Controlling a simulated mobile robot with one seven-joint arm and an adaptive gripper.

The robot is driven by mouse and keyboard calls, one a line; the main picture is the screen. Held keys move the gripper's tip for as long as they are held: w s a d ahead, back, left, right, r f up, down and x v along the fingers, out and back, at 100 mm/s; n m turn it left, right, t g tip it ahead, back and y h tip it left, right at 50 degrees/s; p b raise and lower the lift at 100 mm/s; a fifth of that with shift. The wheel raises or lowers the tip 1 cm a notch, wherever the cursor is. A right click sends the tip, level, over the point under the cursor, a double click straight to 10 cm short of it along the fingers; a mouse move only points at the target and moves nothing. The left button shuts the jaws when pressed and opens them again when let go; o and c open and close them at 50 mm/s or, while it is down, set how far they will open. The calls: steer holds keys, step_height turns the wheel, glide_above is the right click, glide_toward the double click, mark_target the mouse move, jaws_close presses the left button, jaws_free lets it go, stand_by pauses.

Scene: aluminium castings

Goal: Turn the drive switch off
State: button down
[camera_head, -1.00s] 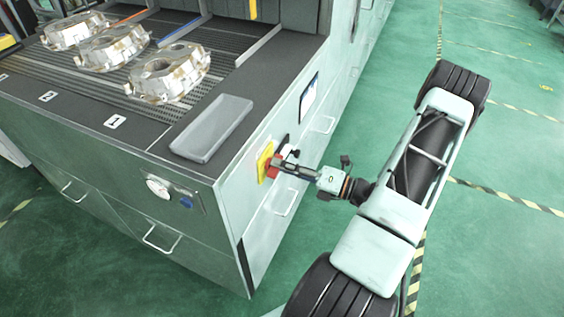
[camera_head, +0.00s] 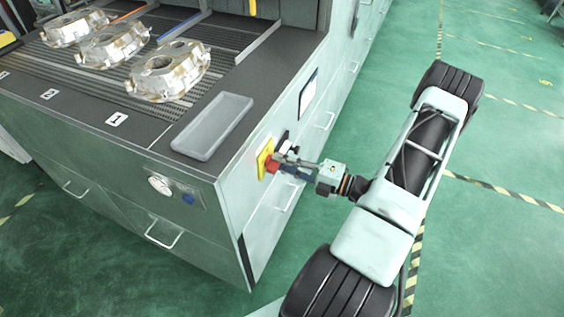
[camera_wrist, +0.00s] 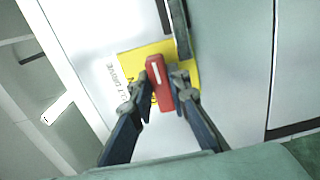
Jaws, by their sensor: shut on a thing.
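The drive switch is a red handle (camera_wrist: 160,84) on a yellow plate (camera_wrist: 131,62), on the side panel of the grey machine. Part of a "DRIVE" label shows beside it in the wrist view. In the head view the red handle (camera_head: 272,163) and yellow plate (camera_head: 263,155) show at the end of my arm. My gripper (camera_wrist: 159,92) has one finger on each side of the handle and is shut on it. A white line runs along the handle, which lies nearly upright in the wrist picture. The fingers hide part of the plate.
A grey tray (camera_head: 178,143) lies on the machine's top near the corner. Several castings (camera_head: 168,73) stand on the slatted conveyor. Drawer handles (camera_head: 293,196) stick out below the switch.

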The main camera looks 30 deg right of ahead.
steer(key=shift+s+f, duration=0.1)
steer(key=c, duration=1.8)
jaws_free()
steer(key=shift+c, duration=0.2)
steer(key=v, duration=1.2)
